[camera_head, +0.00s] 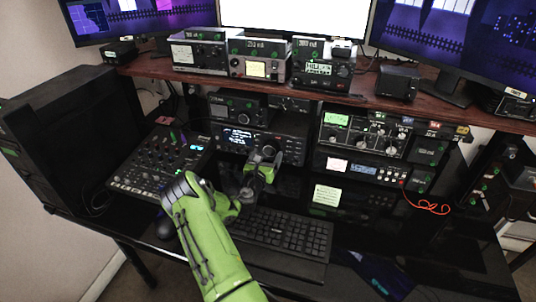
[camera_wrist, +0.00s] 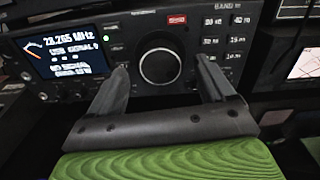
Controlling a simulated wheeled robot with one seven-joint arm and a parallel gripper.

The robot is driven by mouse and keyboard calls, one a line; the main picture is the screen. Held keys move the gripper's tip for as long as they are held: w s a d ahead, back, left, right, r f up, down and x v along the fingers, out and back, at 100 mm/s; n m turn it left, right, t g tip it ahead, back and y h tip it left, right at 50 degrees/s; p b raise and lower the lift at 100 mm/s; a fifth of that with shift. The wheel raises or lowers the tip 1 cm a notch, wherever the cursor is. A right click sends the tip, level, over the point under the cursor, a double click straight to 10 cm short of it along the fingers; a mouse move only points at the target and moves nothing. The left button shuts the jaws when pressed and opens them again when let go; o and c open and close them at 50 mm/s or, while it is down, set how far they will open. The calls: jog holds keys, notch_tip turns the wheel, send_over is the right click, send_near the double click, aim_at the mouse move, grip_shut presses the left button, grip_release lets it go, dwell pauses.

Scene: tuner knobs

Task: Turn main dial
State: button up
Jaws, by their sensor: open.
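The main dial (camera_wrist: 162,66) is a large round black knob with a pale ring, on the front of a black radio (camera_wrist: 120,35). In the wrist view it shows between the two fingertips of my gripper (camera_wrist: 163,68). The fingers are open, one to the left and one to the right of the dial. I cannot tell whether they touch it. In the head view the radio (camera_head: 238,137) sits under the shelf, and my gripper (camera_head: 264,160) is in front of its right part, hiding much of the dial.
A lit frequency screen (camera_wrist: 62,50) is left of the dial, and small band buttons (camera_wrist: 225,30) are at its right. A mixer (camera_head: 160,160) stands left, and other radios (camera_head: 365,135) stand right.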

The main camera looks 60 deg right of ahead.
jog(key=shift+w+d, duration=0.2)
jog(key=shift+d, duration=0.8)
jog(key=c, duration=1.1)
jog(key=shift+o, duration=0.2)
jog(key=m+b, duration=0.1)
jog(key=m, duration=0.2)
jog(key=shift+f, duration=0.15)
jog(key=shift+m+b, duration=1.25)
jog(key=shift+m, duration=1.15)
